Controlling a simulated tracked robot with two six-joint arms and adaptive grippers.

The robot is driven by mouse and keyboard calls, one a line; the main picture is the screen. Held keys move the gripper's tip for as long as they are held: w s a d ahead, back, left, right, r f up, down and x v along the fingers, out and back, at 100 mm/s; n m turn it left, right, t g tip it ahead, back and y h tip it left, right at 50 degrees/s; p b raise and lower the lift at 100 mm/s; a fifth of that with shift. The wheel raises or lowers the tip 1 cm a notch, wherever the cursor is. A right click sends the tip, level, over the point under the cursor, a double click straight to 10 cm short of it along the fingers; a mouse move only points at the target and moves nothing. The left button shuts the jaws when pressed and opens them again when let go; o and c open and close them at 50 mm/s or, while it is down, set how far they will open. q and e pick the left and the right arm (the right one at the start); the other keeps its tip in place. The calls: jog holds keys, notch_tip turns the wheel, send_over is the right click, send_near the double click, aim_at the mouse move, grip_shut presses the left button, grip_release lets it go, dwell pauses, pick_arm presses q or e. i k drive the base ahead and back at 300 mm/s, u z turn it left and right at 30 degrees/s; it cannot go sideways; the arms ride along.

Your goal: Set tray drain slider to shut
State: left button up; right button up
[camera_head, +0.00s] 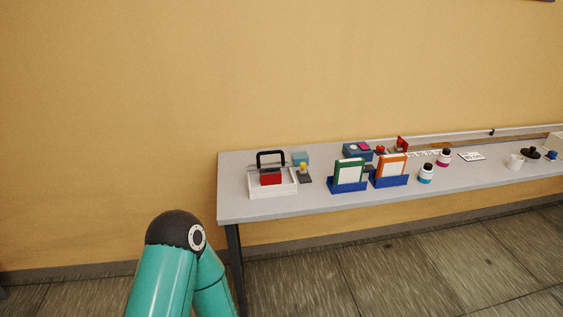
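Two trays show on the grey table (234,209). A white tray (272,193) stands near the table's left end and holds a red block (270,177) under a black handle-like frame (270,153). A long shallow tray (463,136) with a pale rim runs along the back right. A small black piece (491,132) sits on its far rim; I cannot tell whether it is the drain slider. A teal arm of mine rises at the lower left, apart from the table. Neither gripper is in view.
Two small bottles (426,173) (444,158), a white card (472,156) and a white cup (515,161) are further right. The wall is close behind the table. The floor in front is clear.

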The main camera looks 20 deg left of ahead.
aim_at(303, 171)
jog(key=u, duration=0.1)
jog(key=i, duration=1)
jog(key=z, duration=0.05)
